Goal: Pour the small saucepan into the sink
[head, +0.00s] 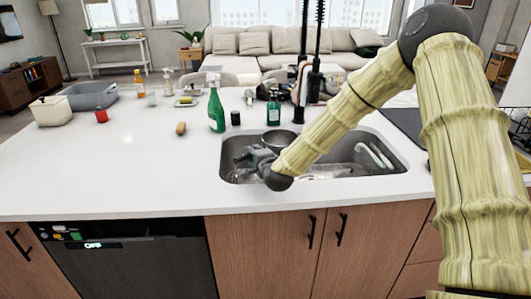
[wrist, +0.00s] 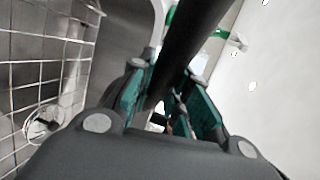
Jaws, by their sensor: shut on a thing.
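The small saucepan (head: 280,138) shows as a grey round pan at the back left of the sink (head: 400,165). My gripper (head: 258,160) is low over the sink's left part, just left of and nearer than the pan. In the wrist view, the teal pads of my gripper (wrist: 168,100) are closed around a dark bar that looks like the saucepan handle (wrist: 192,45). The pan's bowl is not clearly seen in the wrist view, and I cannot tell its contents or exact tilt.
A wire rack (wrist: 45,70) and drain (wrist: 42,123) show in the wrist view. White items (head: 375,155) lie in the sink's right side. Green bottles (head: 216,110) (head: 273,110) and a black faucet (head: 314,85) stand behind. The left counter (head: 110,170) is largely clear.

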